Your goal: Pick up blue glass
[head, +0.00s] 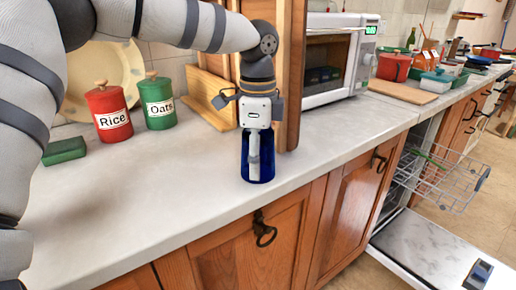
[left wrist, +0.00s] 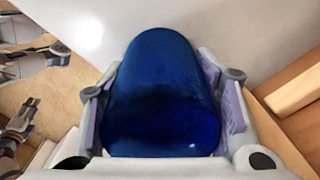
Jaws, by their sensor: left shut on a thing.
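The blue glass (head: 267,165) is dark blue and stands upright on the pale counter (head: 170,205), near its front edge. My left gripper (head: 254,158) reaches down over it, and its near finger covers the middle of the glass. In the left wrist view the blue glass (left wrist: 160,95) fills the space between the two finger pads of my left gripper (left wrist: 163,110), which is shut on it. I cannot tell whether the glass is lifted off the counter.
A red Rice canister (head: 109,108) and a green Oats canister (head: 158,105) stand at the back left. A wooden post (head: 290,75) rises close behind my left gripper. A microwave (head: 330,65) stands to the right. The dishwasher door (head: 435,245) is open at the lower right.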

